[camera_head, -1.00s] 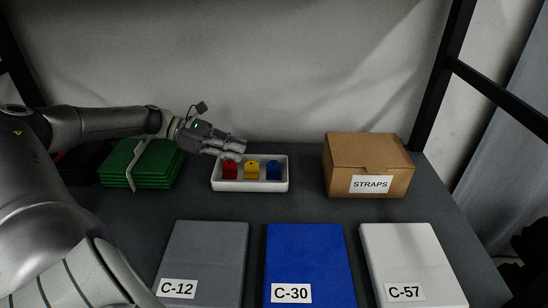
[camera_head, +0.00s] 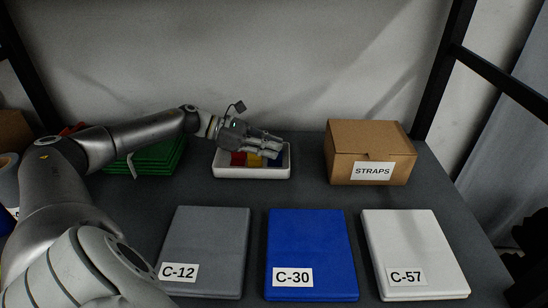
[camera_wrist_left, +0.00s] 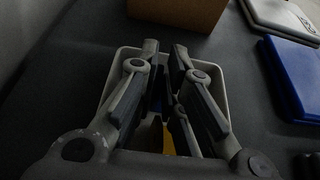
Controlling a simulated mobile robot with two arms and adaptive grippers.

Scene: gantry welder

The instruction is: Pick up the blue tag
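The blue tag (camera_head: 276,160) stands at the right end of a white tray (camera_head: 252,173), partly hidden by my left gripper (camera_head: 276,146). The gripper reaches over the tray from the left, its fingers above the tags. In the left wrist view the fingers (camera_wrist_left: 164,50) are apart, with a narrow gap. A bit of blue (camera_wrist_left: 156,101) shows between them, below. I see no tag held. A yellow tag (camera_head: 254,161) and a red tag (camera_head: 238,159) sit to the left of the blue one in the tray. My right gripper is out of view.
A cardboard box marked STRAPS (camera_head: 370,155) stands right of the tray. Green stacked items (camera_head: 155,158) lie to its left. In front lie a grey C-12 block (camera_head: 207,240), a blue C-30 block (camera_head: 308,240) and a white C-57 block (camera_head: 410,240). Dark tabletop is free between the rows.

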